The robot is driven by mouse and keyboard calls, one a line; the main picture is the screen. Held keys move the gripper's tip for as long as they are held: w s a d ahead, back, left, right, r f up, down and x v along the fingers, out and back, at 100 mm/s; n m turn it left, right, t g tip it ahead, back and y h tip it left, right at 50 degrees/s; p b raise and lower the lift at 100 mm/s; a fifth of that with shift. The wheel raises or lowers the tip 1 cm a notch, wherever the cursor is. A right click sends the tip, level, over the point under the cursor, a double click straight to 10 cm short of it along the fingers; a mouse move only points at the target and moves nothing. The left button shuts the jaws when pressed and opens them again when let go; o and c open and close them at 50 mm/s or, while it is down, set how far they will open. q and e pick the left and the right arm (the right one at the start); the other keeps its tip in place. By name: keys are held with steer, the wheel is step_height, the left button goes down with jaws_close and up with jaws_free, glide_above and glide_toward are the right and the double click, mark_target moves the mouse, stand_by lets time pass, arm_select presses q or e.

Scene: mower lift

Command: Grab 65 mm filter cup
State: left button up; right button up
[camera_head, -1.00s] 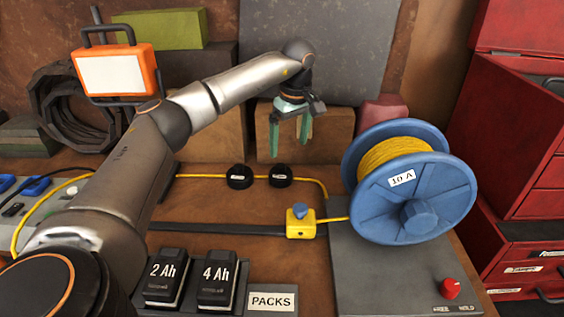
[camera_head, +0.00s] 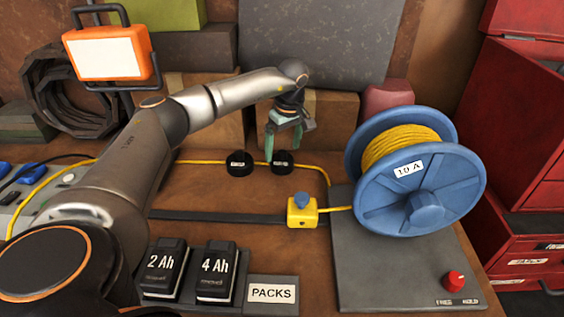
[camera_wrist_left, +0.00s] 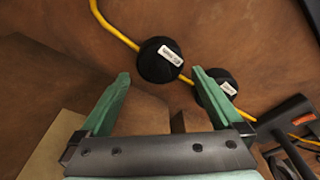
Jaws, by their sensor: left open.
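Two small round black cups with white labels sit on the brown bench by the yellow cable. In the head view they are a left cup (camera_head: 239,163) and a right cup (camera_head: 281,162); the label print is too small to read surely, so I cannot tell which is 65 mm. My left gripper (camera_head: 283,146) is open and empty, pointing down just above and behind the right cup. In the left wrist view the open fingers (camera_wrist_left: 161,75) point toward that cup (camera_wrist_left: 153,64), apart from it; the other cup (camera_wrist_left: 210,88) is partly behind one finger. My right gripper is out of view.
Cardboard boxes (camera_head: 330,118) stand close behind the cups. A yellow switch box (camera_head: 302,212) and blue cable reel (camera_head: 440,190) are at right. Battery packs (camera_head: 215,275) are in front. The bench between the cups and the dark strip is clear.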

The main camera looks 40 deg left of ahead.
mark_target(282, 152)
arm_select(q)
steer(key=shift+a+f, duration=0.15)
steer(key=shift+f, duration=0.6)
steer(key=shift+a+f, duration=0.1)
steer(key=shift+f, duration=0.65)
steer(key=shift+c, duration=0.2)
steer(key=shift+r, duration=0.1)
steer(key=c, duration=1.4)
